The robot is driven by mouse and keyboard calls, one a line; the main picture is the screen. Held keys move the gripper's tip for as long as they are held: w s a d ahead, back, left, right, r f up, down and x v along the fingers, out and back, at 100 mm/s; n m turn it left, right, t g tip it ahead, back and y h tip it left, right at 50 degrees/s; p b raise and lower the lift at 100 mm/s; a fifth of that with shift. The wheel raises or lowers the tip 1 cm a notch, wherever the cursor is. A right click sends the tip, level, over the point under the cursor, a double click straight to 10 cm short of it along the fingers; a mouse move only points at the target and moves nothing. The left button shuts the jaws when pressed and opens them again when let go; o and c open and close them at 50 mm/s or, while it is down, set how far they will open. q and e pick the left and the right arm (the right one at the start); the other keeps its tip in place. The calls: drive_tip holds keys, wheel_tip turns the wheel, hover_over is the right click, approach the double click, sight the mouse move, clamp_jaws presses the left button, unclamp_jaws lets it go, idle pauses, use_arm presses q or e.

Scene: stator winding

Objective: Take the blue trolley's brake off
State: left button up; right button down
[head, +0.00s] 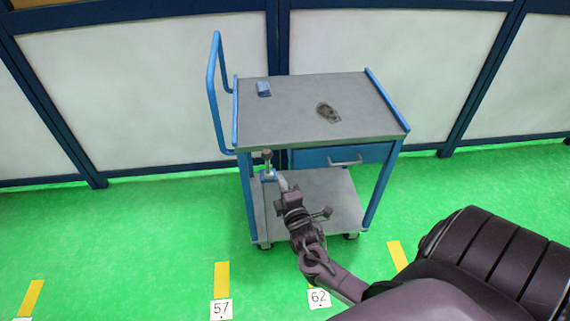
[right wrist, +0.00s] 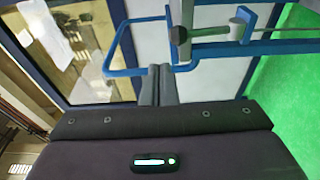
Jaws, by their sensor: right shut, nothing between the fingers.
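The blue trolley (head: 318,135) stands on the green floor in front of the wall panels. My right gripper (head: 281,181) is shut and empty, just right of the bracket in the head view. In the right wrist view its closed fingers (right wrist: 158,70) lie below the knob, apart from it. My left gripper is out of view.
The trolley has a blue push handle (head: 213,95) on its left and a drawer (head: 343,156) at the front. A blue packet (head: 264,88) and a small greyish-brown item (head: 328,112) lie on top. Floor markers (head: 221,310) stand in front. The floor left of the trolley is clear.

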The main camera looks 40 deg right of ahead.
drive_tip(key=shift+r+v, duration=0.25)
drive_tip(key=shift+v, duration=1.05)
drive_tip(key=s+a+f+m+g+y, duration=0.1)
drive_tip(key=s+a+f+m+g, duration=0.2)
drive_tip(key=f, duration=0.7)
drive_tip(key=s+a+f+m+g+y, duration=0.1)
drive_tip(key=s+f+g+y, duration=0.1)
drive_tip(key=s+f, duration=0.6)
drive_tip(key=s+a+f+m+g+y, duration=0.1)
drive_tip(key=s+a+f+g, duration=0.15)
drive_tip(key=f, duration=0.85)
drive_tip(key=s+a+f+m+g, duration=0.2)
drive_tip(key=s+f, duration=0.3)
drive_tip(key=s, duration=0.3)
drive_tip(key=s+a+f+m+g+y, duration=0.1)
drive_tip(key=s+a+f+m+g, duration=0.1)
drive_tip(key=s, duration=0.7)
drive_tip(key=s+a+f+m+g+y, duration=0.1)
drive_tip(key=s+a+f+m+g, duration=0.1)
drive_tip(key=s+f+g, duration=0.2)
drive_tip(key=s+f, duration=0.3)
drive_tip(key=s, duration=0.1)
drive_tip(key=shift+s+f+m, duration=0.3)
drive_tip(key=shift+s, duration=0.05)
drive_tip(key=shift+s+g, duration=0.1)
drive_tip(key=shift+g, duration=0.15)
